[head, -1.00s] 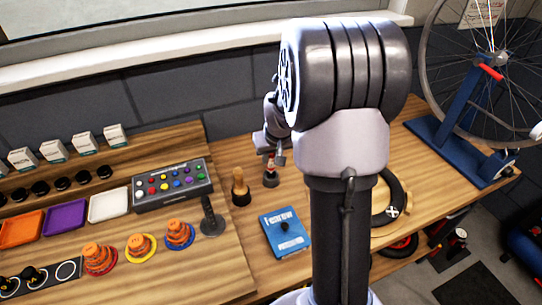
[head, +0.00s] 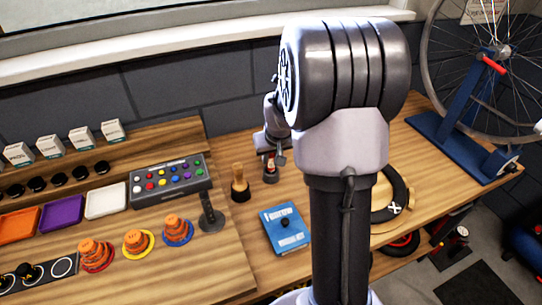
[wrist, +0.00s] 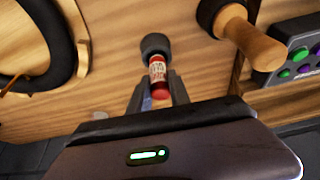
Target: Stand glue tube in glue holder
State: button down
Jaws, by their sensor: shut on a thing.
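The glue tube (wrist: 158,76), red with a white label, is between the two fingers of my gripper (wrist: 158,92) in the wrist view. My gripper is shut on it. The far end of the tube meets the glue holder (wrist: 155,44), a small dark round cup on the bench. In the head view the tube (head: 270,164) stands about upright right above the holder (head: 270,177), with my gripper (head: 272,154) around its upper part. I cannot tell how deep the tube sits in the cup.
A wooden-handled tool in a dark base (head: 240,186) stands just left of the holder. A blue booklet (head: 285,230) lies in front. A button panel (head: 170,180) is further left.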

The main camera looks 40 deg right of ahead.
jog(key=shift+f+b, duration=1.05)
jog(key=shift+f, duration=0.15)
jog(key=c, duration=1.1)
grip_release()
jog(key=p+v, duration=0.7)
jog(key=v, duration=1.1)
jog(key=s+a+r+y+b, duration=0.1)
jog(key=s+a+r, duration=0.1)
jog(key=a, duration=0.4)
jog(key=s+a+r, duration=0.1)
jog(key=a+r, duration=0.1)
jog(key=a, duration=0.4)
jog(key=s+a, duration=0.4)
jog(key=s+a+t+y, duration=0.1)
jog(key=s+a, duration=0.3)
jog(key=a, duration=0.1)
jog(key=s+a+r+y, duration=0.1)
jog(key=s+a, duration=0.3)
jog(key=s, duration=0.1)
jog(key=shift+s+a+m, duration=0.1)
jog(key=shift+a+m, duration=0.1)
jog(key=shift+m, duration=0.1)
